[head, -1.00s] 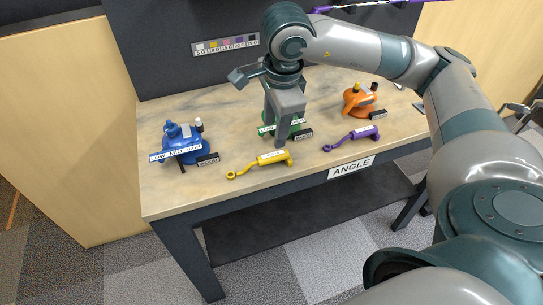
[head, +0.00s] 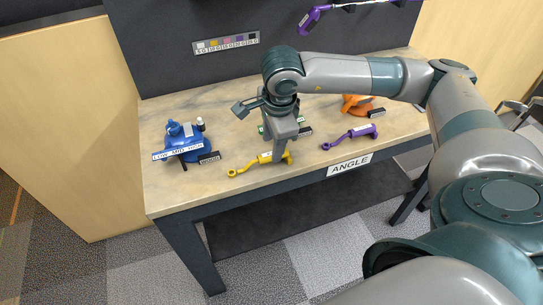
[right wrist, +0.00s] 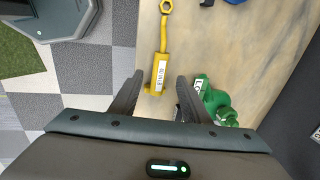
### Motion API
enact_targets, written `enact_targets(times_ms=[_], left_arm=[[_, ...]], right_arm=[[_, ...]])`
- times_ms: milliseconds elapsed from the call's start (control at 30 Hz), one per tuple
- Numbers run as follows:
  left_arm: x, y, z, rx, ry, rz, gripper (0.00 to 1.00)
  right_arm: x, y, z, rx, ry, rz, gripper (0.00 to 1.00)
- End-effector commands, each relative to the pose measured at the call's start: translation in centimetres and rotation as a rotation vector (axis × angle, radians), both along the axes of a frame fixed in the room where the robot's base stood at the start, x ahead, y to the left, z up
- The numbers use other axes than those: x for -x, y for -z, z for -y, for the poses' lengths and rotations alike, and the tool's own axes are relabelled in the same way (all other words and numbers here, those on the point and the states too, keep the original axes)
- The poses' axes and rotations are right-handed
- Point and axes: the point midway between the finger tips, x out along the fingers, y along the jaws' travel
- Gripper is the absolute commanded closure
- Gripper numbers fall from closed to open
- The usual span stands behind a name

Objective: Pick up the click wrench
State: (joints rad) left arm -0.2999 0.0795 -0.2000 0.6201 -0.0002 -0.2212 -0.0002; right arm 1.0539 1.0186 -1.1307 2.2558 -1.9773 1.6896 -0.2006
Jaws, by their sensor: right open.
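A yellow wrench (head: 258,164) with a white label lies near the front edge of the table. A similar purple wrench (head: 350,137) lies to its right. I cannot tell which of these is called the click wrench. My right gripper (head: 277,158) is open and points down over the handle end of the yellow wrench. In the right wrist view, the yellow wrench (right wrist: 159,70) shows between the two spread fingers, its ring end pointing away. The fingers hide part of its handle in the head view. My left gripper is not in view.
A blue device (head: 181,141) stands at the left of the table (head: 215,195). A green device (right wrist: 216,103) is close beside one finger in the right wrist view. An orange device (head: 355,105) is at the back right. A purple tool (head: 311,18) hangs at the wall.

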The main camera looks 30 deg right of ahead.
Motion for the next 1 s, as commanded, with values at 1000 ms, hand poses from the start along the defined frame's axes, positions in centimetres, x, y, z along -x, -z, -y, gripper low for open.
enact_targets(times_ms=[1000], left_arm=[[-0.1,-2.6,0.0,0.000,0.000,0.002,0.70]], right_arm=[[-0.7,4.5,0.3,0.001,0.001,-0.001,0.74]])
